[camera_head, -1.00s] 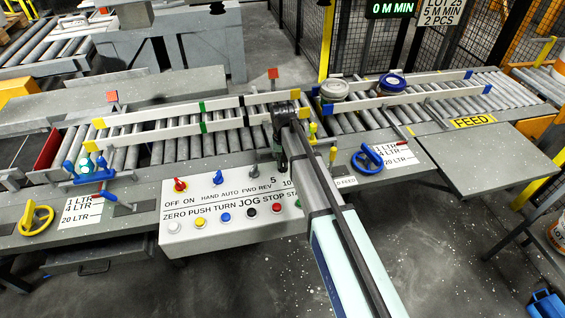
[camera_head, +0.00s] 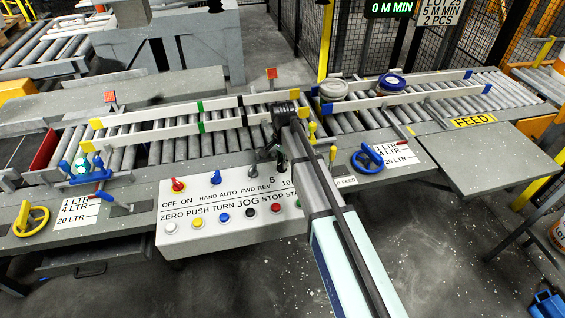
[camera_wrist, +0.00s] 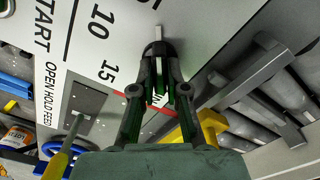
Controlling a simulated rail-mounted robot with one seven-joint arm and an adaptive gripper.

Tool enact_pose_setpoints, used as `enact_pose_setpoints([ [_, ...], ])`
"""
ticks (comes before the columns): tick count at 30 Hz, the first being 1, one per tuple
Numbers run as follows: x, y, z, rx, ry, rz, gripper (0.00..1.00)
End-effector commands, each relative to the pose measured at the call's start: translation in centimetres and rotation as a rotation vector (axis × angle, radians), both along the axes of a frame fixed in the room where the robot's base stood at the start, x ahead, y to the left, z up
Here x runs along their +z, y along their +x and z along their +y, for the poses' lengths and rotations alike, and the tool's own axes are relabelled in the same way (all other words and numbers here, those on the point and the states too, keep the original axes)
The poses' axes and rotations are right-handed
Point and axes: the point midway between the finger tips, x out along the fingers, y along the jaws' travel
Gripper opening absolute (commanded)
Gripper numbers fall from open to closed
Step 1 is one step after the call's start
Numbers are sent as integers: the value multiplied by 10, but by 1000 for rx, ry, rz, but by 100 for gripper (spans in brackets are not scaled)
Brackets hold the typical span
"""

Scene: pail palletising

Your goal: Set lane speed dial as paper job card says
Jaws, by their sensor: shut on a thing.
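The control panel (camera_head: 228,207) has a printed speed scale, with 5 and 10 visible in the head view. In the wrist view the 10, the 15 and part of another figure show on the panel face (camera_wrist: 105,50). My gripper (camera_wrist: 159,85) is shut on the black speed dial (camera_wrist: 159,48). The dial's pale pointer (camera_wrist: 158,33) points toward the top of the wrist view. In the head view my gripper (camera_head: 279,150) covers the dial. The job card (camera_head: 437,12) reads LOT 25, 5 M MIN, 2 PCS.
A green-lettered display (camera_head: 389,8) reads 0 M MIN. A red selector (camera_head: 178,184) and coloured buttons are on the panel. The roller conveyor with guide rails (camera_head: 165,130) runs behind it. Two pails (camera_head: 391,83) (camera_head: 332,90) stand on the rollers at the right.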

Motion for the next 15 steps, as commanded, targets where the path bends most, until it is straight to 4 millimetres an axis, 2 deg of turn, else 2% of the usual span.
enact_pose_setpoints([
  [15,-1,-1,-1,-106,0,3,0],
])
